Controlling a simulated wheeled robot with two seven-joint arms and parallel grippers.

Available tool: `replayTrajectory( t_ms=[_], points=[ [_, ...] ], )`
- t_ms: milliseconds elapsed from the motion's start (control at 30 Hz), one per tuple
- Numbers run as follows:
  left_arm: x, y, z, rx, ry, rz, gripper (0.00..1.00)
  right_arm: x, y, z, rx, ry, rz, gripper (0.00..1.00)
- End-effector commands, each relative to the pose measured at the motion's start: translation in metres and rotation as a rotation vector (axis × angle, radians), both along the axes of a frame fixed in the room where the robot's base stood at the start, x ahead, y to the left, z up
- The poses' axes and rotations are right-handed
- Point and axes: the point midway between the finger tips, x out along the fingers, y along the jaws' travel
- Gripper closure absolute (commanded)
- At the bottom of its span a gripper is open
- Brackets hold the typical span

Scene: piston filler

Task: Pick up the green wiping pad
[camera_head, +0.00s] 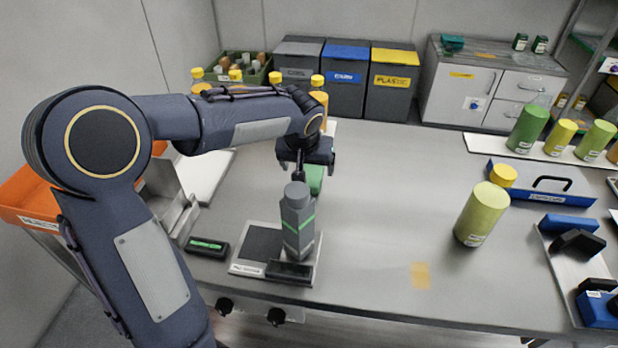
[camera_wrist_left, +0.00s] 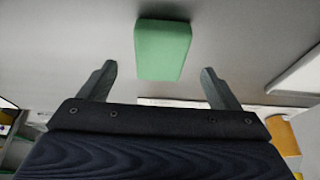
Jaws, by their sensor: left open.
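The green wiping pad (camera_head: 315,178) lies on the grey table, partly hidden behind my left gripper and a grey bottle in the head view. In the left wrist view the green wiping pad (camera_wrist_left: 163,50) is a plain rounded block, fully visible. My left gripper (camera_head: 304,172) points down close by the pad. In the left wrist view its two fingers (camera_wrist_left: 158,82) are spread wide, with the pad between and a little beyond the tips, touching neither. The gripper is open and empty. My right gripper is not in view.
A yellow-green cylinder (camera_head: 481,215) stands to the right. Yellow-capped bottles (camera_head: 318,92) stand behind. The table middle (camera_head: 400,190) is clear.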

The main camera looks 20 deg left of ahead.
Motion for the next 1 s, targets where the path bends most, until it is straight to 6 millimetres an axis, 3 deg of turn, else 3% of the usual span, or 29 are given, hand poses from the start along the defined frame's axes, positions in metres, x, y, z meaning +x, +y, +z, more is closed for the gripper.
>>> replayTrajectory(
  t_ms=[233,567,900,1000],
  points=[
    [0.015,0.004,-0.035,0.000,0.004,0.000,0.15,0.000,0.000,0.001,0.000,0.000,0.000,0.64],
    [0.018,0.005,-0.041,0.001,0.001,0.000,0.15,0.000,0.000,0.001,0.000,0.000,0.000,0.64],
    [0.018,0.005,-0.041,0.000,0.001,0.000,0.60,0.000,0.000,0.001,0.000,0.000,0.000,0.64],
    [0.018,0.005,-0.041,0.000,0.001,0.000,0.67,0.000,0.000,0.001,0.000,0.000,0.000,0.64]
  ],
)
